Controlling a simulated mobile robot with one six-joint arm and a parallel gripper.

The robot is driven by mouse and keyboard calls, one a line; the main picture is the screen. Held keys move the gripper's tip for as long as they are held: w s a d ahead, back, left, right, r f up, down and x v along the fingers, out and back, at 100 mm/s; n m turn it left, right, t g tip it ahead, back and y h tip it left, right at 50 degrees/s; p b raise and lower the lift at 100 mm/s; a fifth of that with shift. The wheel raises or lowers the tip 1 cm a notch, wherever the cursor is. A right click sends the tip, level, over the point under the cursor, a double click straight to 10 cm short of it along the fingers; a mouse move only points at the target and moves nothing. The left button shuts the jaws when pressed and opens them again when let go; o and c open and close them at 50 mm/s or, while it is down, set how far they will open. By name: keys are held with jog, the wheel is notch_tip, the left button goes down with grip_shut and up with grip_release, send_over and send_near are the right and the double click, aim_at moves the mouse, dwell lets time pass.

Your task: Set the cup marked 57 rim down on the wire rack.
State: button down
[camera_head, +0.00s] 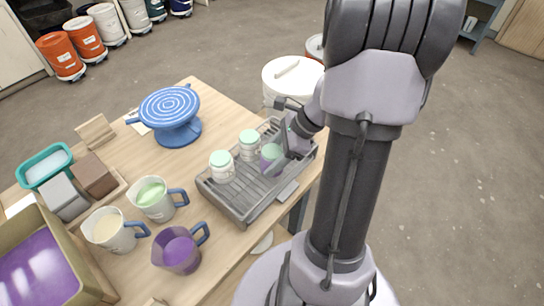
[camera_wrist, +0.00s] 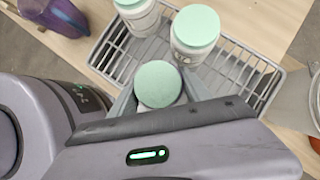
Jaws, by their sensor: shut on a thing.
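My gripper (camera_head: 279,158) is shut on a cup (camera_head: 268,152) at the right part of the wire rack (camera_head: 238,209). Two white cups with mint tops stand on the rack, one at the left (camera_head: 222,167) and one farther back (camera_head: 249,146). I cannot read the number 57 on any cup.
A blue banding wheel (camera_head: 170,110) stands behind the rack. Several jugs, including a purple one (camera_head: 180,250), stand left of it. A box with purple glaze (camera_head: 40,275) is at the front left. A white-lidded bucket (camera_head: 290,77) stands beyond the table's right edge.

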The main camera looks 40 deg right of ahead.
jog(key=shift+f, duration=0.2)
jog(key=shift+c, duration=2.1)
grip_release()
jog(key=shift+r, duration=0.1)
jog(key=p+v, duration=0.8)
jog(key=v, duration=0.9)
jog(key=w+a+r+n+g+h+b, duration=0.1)
jog(key=w+a+r+n, duration=0.15)
jog(key=a+n, duration=0.5)
jog(key=w+a+r+n+h+b, duration=0.15)
jog(key=a+r+n, duration=0.25)
jog(key=a, duration=0.7)
jog(key=s+a+r+n+t, duration=0.2)
jog(key=s+a+n, duration=0.3)
jog(key=a+n, duration=0.5)
jog(key=a, duration=0.2)
jog(key=shift+a, duration=0.25)
